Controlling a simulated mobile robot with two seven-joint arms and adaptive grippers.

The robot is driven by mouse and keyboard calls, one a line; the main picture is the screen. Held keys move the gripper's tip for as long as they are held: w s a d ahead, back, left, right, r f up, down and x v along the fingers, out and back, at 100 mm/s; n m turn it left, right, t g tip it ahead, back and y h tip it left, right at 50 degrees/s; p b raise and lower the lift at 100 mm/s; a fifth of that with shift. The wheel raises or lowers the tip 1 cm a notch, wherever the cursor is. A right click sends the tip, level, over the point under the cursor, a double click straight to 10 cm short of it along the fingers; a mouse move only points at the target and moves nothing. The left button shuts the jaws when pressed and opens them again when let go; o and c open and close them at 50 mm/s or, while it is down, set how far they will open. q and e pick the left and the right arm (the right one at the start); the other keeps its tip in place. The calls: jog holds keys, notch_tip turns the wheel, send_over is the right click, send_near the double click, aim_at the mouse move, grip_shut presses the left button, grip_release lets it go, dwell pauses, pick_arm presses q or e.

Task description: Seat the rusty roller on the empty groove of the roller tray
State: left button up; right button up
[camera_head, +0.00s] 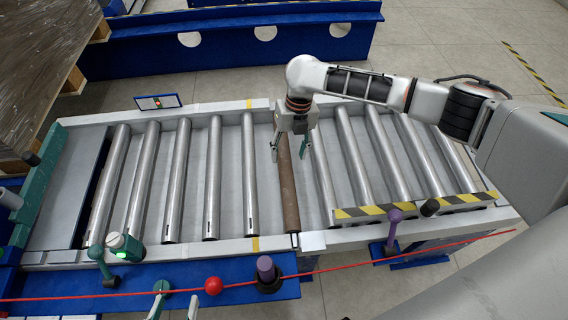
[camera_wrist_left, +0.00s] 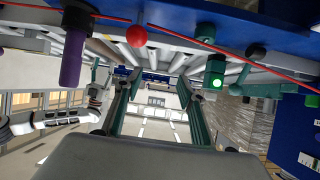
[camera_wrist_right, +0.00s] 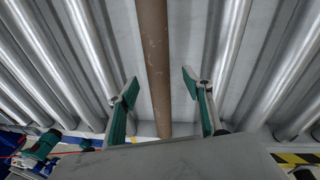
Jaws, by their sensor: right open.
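The rusty roller (camera_head: 290,195) is brown and lies lengthwise among the steel rollers of the roller tray (camera_head: 190,250). I cannot tell whether its ends sit fully in the groove. My right gripper (camera_head: 289,150) is open above the roller's far half. In the right wrist view the rusty roller (camera_wrist_right: 153,50) runs between the two spread fingers of the right gripper (camera_wrist_right: 158,84), with gaps on both sides. My left gripper (camera_head: 176,300) is at the bottom edge of the head view, in front of the tray. The left wrist view shows the left gripper (camera_wrist_left: 157,86) open and empty.
A red cord with a red ball (camera_head: 213,285) crosses in front of the tray. A purple post (camera_head: 266,268), a purple-topped lever (camera_head: 394,225) and a green-lit button box (camera_head: 124,246) stand along the front. A striped bar (camera_head: 415,206) covers the near right rollers.

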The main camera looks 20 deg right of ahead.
aim_at(286, 160)
jog(key=f, duration=0.1)
jog(key=f+b, duration=0.1)
jog(key=f, duration=0.2)
jog(key=shift+a+f, duration=0.3)
jog(key=shift+a, duration=0.05)
jog(key=shift+f+b, duration=0.1)
jog(key=shift+b, duration=0.2)
jog(key=shift+w+r, duration=0.15)
jog(key=shift+r, duration=0.1)
grip_shut()
pick_arm(q)
jog(key=shift+w+d+r+n, duration=0.3)
jog(key=shift+d+r, duration=0.2)
jog(key=shift+d, duration=0.15)
pick_arm(e)
jog(key=shift+a, duration=0.1)
